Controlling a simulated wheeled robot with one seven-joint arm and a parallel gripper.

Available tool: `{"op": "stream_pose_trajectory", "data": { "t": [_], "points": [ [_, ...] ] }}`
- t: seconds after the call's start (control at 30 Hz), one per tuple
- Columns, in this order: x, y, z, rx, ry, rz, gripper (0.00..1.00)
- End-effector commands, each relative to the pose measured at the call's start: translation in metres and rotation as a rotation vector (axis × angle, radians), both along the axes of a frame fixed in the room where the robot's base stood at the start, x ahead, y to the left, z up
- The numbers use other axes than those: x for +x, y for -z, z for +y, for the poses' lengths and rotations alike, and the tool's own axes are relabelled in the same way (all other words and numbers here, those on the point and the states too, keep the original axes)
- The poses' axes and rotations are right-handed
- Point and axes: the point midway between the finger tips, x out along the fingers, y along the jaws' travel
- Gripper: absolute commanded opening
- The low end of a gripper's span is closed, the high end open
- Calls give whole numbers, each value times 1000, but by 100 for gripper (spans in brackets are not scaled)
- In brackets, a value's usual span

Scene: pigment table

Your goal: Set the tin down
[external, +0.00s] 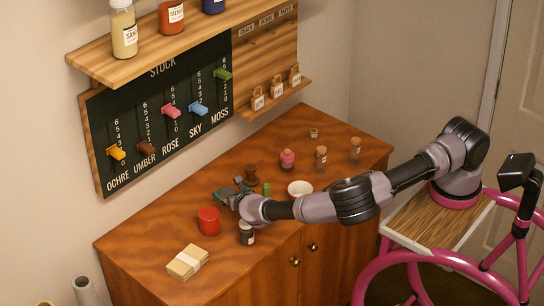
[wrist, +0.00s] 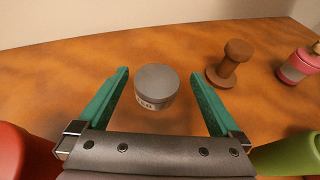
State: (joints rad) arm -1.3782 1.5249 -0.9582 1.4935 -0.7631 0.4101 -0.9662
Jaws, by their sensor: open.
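The tin (wrist: 156,86) is a small grey round tin with a pale label low on its side. In the wrist view it stands upright on the wooden table top (wrist: 60,70), between my two green fingers, with a gap on each side. My gripper (wrist: 160,85) is open around it and touches neither side. In the external view my gripper (external: 231,190) is low over the left-middle of the cabinet top, and I cannot clearly make out the tin there.
Near my gripper stand a red pot (external: 209,222), a dark bottle (external: 247,234), a green cylinder (external: 267,189), a brown turned piece (external: 251,173) and a white bowl (external: 300,190). A pink bottle (external: 288,160) stands farther back. A banded paper stack (external: 188,262) lies front left. The far-left top is clear.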

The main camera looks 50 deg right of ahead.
Motion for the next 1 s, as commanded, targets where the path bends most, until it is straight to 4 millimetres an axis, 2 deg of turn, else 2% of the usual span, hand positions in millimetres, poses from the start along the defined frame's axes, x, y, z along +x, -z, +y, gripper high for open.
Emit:
{"op": "stream_pose_trajectory", "data": {
  "t": [0.07, 0.3, 0.4, 0.6, 0.9, 1.0],
  "points": [
    [-2, -9, 2, 1, -2, 0, 100],
    [-47, -31, 21, 3, -2, -1, 100],
    [-42, -56, 19, 5, 1, -2, 100],
    [-42, -87, 19, 5, 0, -2, 100],
    [-42, -99, 18, 3, 2, -2, 100],
    [-39, -103, 7, 44, 42, 1, 100]
  ]
}}
